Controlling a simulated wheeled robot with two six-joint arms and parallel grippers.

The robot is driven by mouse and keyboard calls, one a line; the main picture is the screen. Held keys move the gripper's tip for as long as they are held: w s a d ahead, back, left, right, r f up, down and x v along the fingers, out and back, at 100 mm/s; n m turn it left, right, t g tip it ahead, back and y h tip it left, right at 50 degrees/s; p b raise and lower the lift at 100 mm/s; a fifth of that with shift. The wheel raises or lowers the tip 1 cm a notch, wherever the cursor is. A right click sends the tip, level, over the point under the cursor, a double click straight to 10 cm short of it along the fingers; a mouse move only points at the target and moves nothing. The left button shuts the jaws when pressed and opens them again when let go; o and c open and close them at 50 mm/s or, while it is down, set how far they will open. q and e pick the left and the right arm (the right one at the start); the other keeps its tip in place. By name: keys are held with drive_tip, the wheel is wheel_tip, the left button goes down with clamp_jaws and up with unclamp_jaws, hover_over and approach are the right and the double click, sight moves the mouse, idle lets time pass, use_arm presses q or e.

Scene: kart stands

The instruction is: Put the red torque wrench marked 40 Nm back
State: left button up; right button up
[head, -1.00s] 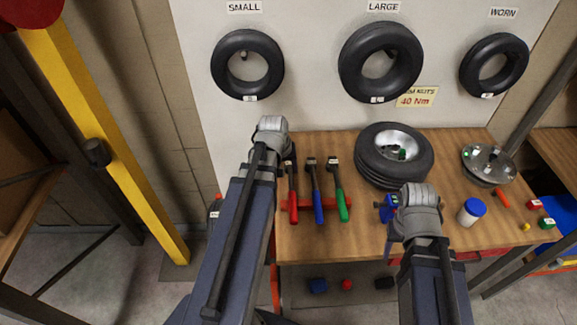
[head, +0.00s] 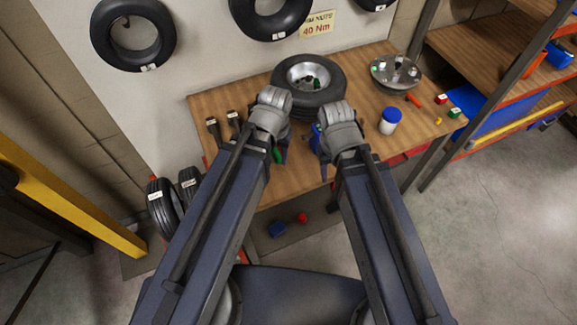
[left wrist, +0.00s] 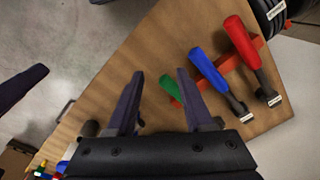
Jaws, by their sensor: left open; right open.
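The red torque wrench (left wrist: 242,42) lies in a red rack (left wrist: 222,65) on the wooden bench, beside the blue wrench (left wrist: 207,68) and the green wrench (left wrist: 171,91). Its label is too small to read. In the head view my left arm hides most of the wrenches; dark wrench heads (head: 213,126) show left of it. My right gripper (head: 323,167) is open near the bench's front edge, by a blue item.
A tyre on a wheel (head: 309,84) lies behind my grippers. A hub disc (head: 396,72), a white jar with a blue lid (head: 390,121) and small coloured blocks are at the right. A wall sign (head: 318,25) reads 40 Nm. Tyres (head: 163,207) stand left of the bench.

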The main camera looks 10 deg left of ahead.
use_arm(q)
drive_tip(key=s+d+m, duration=0.1)
drive_tip(key=d, duration=0.1)
drive_tip(key=s+d+m, duration=0.1)
drive_tip(key=s+d, duration=0.1)
drive_tip(key=shift+s+d+y, duration=0.25)
drive_tip(key=shift+s+y, duration=0.05)
wheel_tip(320, 180, down, 4)
drive_tip(key=b, duration=0.3)
drive_tip(key=shift+r+b, duration=0.15)
drive_tip(key=shift+b, duration=0.25)
idle(0.3)
